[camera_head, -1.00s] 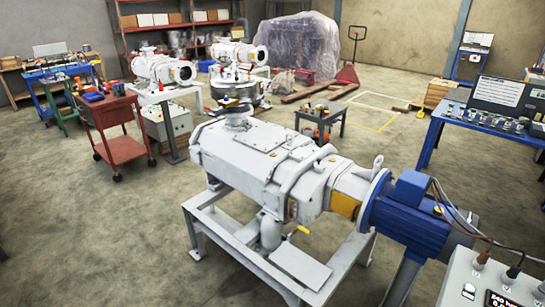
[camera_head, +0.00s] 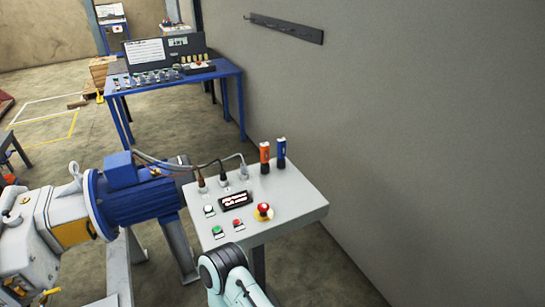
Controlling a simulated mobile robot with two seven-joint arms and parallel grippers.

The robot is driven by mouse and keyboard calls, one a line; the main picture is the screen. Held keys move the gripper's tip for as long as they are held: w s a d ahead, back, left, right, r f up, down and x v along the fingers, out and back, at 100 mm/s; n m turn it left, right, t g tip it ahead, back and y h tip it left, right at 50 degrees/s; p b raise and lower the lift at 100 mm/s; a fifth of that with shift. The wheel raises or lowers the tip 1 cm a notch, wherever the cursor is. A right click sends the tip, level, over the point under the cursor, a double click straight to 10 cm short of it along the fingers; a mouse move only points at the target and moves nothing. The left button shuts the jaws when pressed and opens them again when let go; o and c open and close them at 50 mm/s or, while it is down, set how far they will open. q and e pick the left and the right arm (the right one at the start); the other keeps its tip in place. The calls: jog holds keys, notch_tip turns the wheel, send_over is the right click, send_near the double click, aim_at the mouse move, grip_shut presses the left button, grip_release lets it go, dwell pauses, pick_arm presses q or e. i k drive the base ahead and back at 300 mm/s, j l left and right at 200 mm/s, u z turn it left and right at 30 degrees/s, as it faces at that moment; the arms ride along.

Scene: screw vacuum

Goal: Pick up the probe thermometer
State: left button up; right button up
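Two slim upright handheld tools stand at the back right of a grey control console. One is orange and black (camera_head: 265,157), the other blue and black (camera_head: 281,152). They stand side by side, a little apart. Either could be the probe thermometer; I cannot tell which at this size. Part of one of my arms shows at the bottom edge, in front of the console. Neither gripper is in view.
The console (camera_head: 290,212) carries a red emergency stop (camera_head: 263,210), buttons, a display (camera_head: 236,199) and cable plugs. A blue motor (camera_head: 140,198) is close on its left. A grey wall (camera_head: 420,130) bounds the right. A blue bench (camera_head: 170,84) stands behind.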

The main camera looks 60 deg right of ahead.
aim_at(264, 148)
jog(key=z, duration=2.15)
jog(key=i+l+u, duration=0.15)
jog(key=l, duration=0.25)
jog(key=i+l+u, duration=0.2)
jog(key=l, duration=0.25)
jog(key=l+u, duration=0.15)
jog(key=l, duration=0.3)
jog(key=i+l+u, duration=0.15)
jog(key=l, duration=0.3)
